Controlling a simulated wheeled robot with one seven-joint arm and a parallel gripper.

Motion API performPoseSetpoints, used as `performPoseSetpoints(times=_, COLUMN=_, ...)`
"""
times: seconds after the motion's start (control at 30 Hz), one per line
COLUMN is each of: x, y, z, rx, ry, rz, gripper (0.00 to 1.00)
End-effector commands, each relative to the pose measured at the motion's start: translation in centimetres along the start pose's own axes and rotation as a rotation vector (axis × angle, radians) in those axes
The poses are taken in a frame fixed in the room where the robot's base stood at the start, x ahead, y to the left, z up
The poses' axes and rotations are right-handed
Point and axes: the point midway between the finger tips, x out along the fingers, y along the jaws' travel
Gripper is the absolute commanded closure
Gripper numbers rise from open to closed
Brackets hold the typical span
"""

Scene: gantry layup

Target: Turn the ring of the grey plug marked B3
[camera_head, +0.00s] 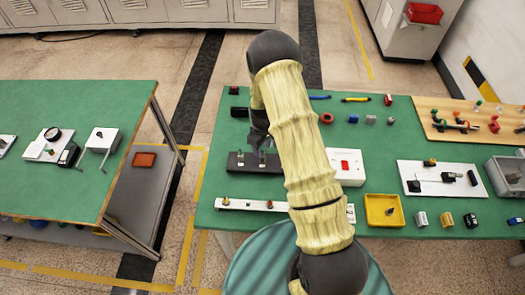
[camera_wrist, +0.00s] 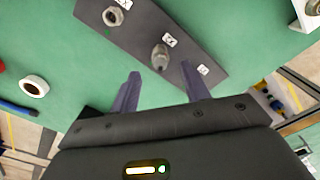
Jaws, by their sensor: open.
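A dark panel (camera_wrist: 140,35) carries grey plugs beside small white labels with marks too small to read surely, so I cannot tell which is B3. One grey plug (camera_wrist: 160,56) is just beyond my gripper (camera_wrist: 159,69), roughly in line with the gap between its fingertips. Another grey plug (camera_wrist: 113,16) is farther along the panel. A third label (camera_wrist: 204,70) is by the right finger, which may hide what is beside it. My gripper is open with nothing held. In the head view, the dark panel (camera_head: 243,167) lies on the green table, partly hidden by my arm.
The green table (camera_head: 380,145) holds a white box with a red switch (camera_head: 346,167), a white strip (camera_head: 240,204), a yellow tray (camera_head: 384,224) and a wooden board (camera_head: 440,125). A white ring (camera_wrist: 34,86) lies left of the panel in the wrist view.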

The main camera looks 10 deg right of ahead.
Motion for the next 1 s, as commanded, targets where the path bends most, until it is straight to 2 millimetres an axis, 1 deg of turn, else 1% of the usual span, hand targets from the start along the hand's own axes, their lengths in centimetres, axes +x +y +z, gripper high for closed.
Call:
performPoseSetpoints(times=0.1, x=1.6, y=-0.1, z=0.1, rx=-0.001, ry=-0.003, rz=-0.002, gripper=0.54)
performPoseSetpoints(times=0.3, x=3.5, y=-0.1, z=0.0, rx=-0.002, ry=-0.001, rz=-0.001, gripper=0.54)
performPoseSetpoints(times=0.43, x=3.9, y=-0.1, z=0.0, rx=-0.001, ry=0.000, rz=0.000, gripper=0.54)
performPoseSetpoints(times=0.63, x=3.9, y=0.0, z=0.0, rx=0.000, ry=0.000, rz=0.000, gripper=0.54)
performPoseSetpoints(times=0.67, x=3.9, y=0.0, z=0.0, rx=0.000, ry=0.000, rz=0.000, gripper=0.58)
performPoseSetpoints(times=0.8, x=3.9, y=0.0, z=0.0, rx=0.000, ry=0.000, rz=0.000, gripper=0.85)
performPoseSetpoints(times=0.87, x=3.9, y=0.0, z=0.0, rx=0.000, ry=0.000, rz=0.000, gripper=0.97)
performPoseSetpoints(times=0.9, x=3.9, y=0.0, z=0.0, rx=0.000, ry=0.000, rz=0.000, gripper=0.99)
performPoseSetpoints(times=1.0, x=3.9, y=0.0, z=0.0, rx=0.001, ry=0.000, rz=0.000, gripper=0.99)
